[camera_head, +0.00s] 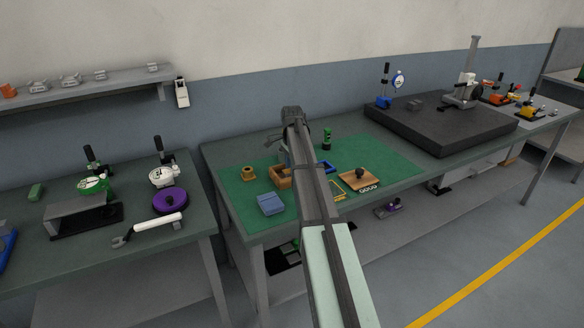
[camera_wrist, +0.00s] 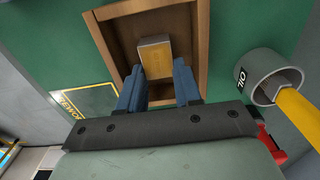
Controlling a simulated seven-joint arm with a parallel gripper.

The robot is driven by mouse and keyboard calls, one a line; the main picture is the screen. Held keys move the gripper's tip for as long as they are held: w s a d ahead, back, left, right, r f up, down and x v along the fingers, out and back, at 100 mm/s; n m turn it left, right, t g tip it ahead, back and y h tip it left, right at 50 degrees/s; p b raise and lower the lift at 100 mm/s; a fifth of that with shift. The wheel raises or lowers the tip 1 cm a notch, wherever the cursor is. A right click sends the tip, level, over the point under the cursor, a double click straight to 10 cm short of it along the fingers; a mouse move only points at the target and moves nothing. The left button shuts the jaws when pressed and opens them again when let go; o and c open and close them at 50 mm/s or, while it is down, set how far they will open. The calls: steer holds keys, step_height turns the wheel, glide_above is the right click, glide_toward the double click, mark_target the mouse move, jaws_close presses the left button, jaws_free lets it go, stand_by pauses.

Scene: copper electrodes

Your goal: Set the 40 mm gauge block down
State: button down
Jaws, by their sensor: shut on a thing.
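In the wrist view, a metallic block with a yellowish face, the gauge block (camera_wrist: 155,48), is between the blue fingers of my gripper (camera_wrist: 156,75). The fingers are shut on it. Below and around it in that view is an open wooden tray (camera_wrist: 115,55) with raised walls. I cannot tell whether the block touches the tray floor. In the head view, the wooden tray (camera_head: 279,178) stands on the green mat, left of my arm. My arm hides the fingers and block there. Any size mark on the block is too small to read.
A grey cup marked OIL (camera_wrist: 262,82) with a yellow object is right of the tray. A yellow-edged REWORK area (camera_wrist: 92,105) is left.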

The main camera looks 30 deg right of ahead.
steer(key=shift+f, duration=0.1)
steer(key=c, duration=0.8)
jaws_free()
step_height(320, 180, up, 12)
steer(key=shift+r, duration=0.2)
